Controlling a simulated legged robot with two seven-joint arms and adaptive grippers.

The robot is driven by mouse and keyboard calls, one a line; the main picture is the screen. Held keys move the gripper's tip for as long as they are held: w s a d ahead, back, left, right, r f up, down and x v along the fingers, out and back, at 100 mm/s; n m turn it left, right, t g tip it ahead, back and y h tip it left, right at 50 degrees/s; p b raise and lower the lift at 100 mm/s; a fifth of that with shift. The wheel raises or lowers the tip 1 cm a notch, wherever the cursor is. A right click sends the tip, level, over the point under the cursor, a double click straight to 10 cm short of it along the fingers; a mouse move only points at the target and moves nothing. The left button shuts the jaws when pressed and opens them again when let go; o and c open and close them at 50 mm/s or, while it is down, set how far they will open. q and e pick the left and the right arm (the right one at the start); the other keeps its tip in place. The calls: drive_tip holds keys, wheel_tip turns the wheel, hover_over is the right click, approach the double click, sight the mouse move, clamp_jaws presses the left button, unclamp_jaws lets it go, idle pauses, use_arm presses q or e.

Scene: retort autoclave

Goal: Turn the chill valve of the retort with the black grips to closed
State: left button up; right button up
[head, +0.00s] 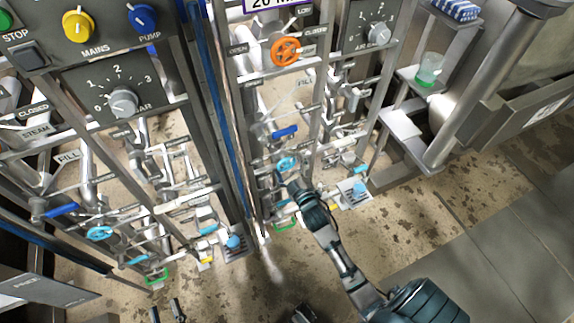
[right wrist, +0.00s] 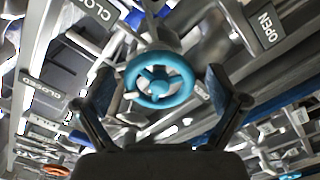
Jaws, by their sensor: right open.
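Two retort pipe frames stand side by side. The right one has a light-blue handwheel (head: 287,163) low among its pipes. My right gripper (head: 288,183) is just in front of this wheel in the head view. In the right wrist view the light-blue wheel (right wrist: 160,79) sits between the two spread fingers of my right gripper (right wrist: 160,95), with a gap on each side. A similar light-blue handwheel (head: 100,233) is on the left frame. My left gripper (head: 166,312) shows at the bottom left edge, its fingertips apart, near no wheel. I cannot make out any black grips.
An orange handwheel (head: 286,50) sits higher on the right frame, between OPEN and CLOSED plates. Blue levers (head: 284,132) and crowded pipes surround the light-blue wheel. A shelf with a green-based beaker (head: 429,69) stands at right. The floor (head: 400,225) at right is clear.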

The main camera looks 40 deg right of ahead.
drive_tip(key=shift+a, duration=0.1)
drive_tip(key=shift+a, duration=0.1)
drive_tip(key=shift+c, duration=0.9)
drive_tip(key=c, duration=0.8)
drive_tip(key=shift+c, duration=0.8)
